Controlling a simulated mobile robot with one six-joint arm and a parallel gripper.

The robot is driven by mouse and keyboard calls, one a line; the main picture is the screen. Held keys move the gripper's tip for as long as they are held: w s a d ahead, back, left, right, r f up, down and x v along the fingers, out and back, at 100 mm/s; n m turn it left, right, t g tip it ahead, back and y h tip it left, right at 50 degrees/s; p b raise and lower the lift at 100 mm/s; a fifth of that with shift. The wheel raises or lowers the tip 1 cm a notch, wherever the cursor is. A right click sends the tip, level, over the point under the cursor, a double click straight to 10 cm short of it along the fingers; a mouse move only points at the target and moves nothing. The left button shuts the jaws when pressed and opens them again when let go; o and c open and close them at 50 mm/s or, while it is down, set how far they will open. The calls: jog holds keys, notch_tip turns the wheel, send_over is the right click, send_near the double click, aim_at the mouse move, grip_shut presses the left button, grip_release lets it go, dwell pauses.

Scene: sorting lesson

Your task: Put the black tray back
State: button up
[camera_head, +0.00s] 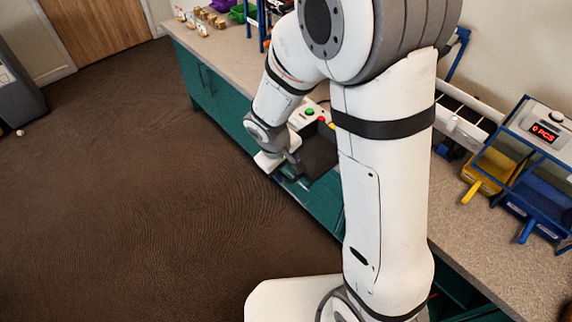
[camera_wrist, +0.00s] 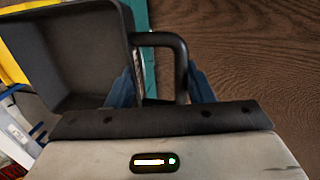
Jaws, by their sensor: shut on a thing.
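The black tray (camera_head: 320,152) is at the front edge of the counter in the head view, partly hidden behind my arm. In the wrist view the tray (camera_wrist: 72,60) fills the upper left, with its open inside facing the camera, and looks empty. Its loop handle (camera_wrist: 181,62) stretches to the right, between my blue fingers. My gripper (camera_wrist: 165,88) is shut on this handle. In the head view my gripper (camera_head: 288,168) is at the tray's left side, by the teal cabinet front. I cannot tell whether the tray touches the counter.
A box with green and red buttons (camera_head: 309,113) stands just behind the tray. A yellow bin (camera_head: 493,173) and a blue bin (camera_head: 538,207) sit in a blue frame at right, under a red display (camera_head: 545,133). Small items (camera_head: 200,20) stand at the far counter end.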

aim_at(322, 150)
jog(key=shift+w+d+f+p, duration=0.2)
jog(key=shift+w+d+p, duration=0.6)
jog(key=shift+w+d, duration=0.75)
jog(key=shift+w+d+f+p, duration=0.15)
jog(key=shift+w+d+p, duration=0.75)
jog(key=shift+d, duration=1.1)
jog(key=shift+w+d+f+p, duration=0.2)
jog(key=shift+w+d+p, duration=0.5)
jog(key=shift+w+d, duration=0.9)
jog(key=w+d+p, duration=0.2)
jog(key=w+d, duration=0.2)
jog(key=d, duration=0.2)
jog(key=shift+w+d+f, duration=0.15)
jog(key=shift+d, duration=0.15)
jog(key=shift+f+b, duration=0.4)
jog(key=o, duration=1.2)
